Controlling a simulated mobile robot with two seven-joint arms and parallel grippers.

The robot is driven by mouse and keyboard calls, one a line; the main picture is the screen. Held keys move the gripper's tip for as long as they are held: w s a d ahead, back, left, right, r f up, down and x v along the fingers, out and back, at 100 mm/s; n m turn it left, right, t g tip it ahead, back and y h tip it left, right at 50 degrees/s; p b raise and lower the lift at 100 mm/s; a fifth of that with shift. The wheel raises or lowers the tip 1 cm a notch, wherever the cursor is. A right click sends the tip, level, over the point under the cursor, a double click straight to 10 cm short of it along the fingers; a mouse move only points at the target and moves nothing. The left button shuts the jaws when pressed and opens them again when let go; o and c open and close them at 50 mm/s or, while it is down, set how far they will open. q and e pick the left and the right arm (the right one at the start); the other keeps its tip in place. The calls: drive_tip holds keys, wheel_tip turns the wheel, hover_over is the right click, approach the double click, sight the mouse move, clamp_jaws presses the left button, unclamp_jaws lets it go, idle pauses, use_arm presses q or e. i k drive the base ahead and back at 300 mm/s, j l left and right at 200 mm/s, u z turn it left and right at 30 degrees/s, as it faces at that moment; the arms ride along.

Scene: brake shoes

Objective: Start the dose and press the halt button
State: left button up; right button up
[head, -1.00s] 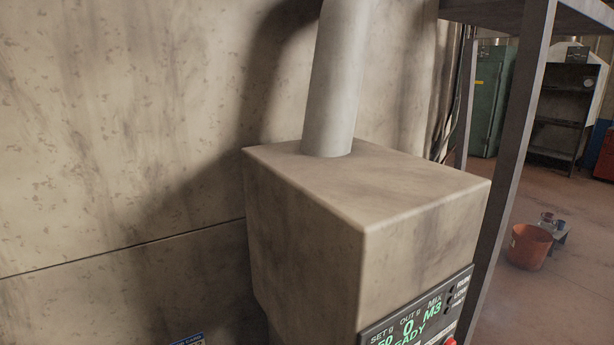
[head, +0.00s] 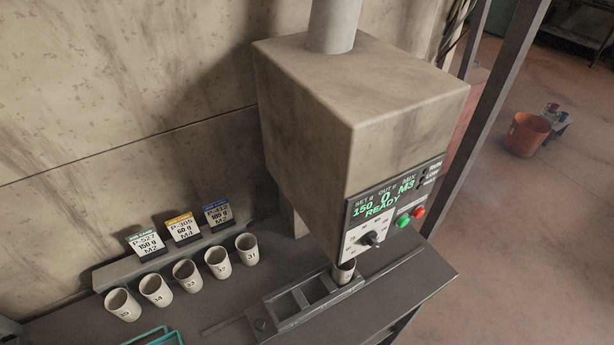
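The dosing machine (head: 300,110) is a worn beige box with a grey pipe on top, in the middle of the head view. Its display (head: 380,203) reads SET 150, OUT 0, MIX M3 and READY. Below the display are a round dial (head: 371,238), a green button (head: 403,220) and a red button (head: 419,212). A cup (head: 345,273) stands under the machine at the end of a slotted rail (head: 285,305); its top is partly hidden. Neither of my grippers shows.
Several numbered cups (head: 187,275) stand in a row on the dark bench (head: 235,303). Behind them are three cards (head: 184,229) reading P-527 150 g, P-305 60 g and a third at 180 g or similar. Teal wire edges (head: 155,338) show at the bottom. An orange bucket (head: 527,134) sits on the floor.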

sight(403, 221)
drive_tip(key=z, duration=0.8)
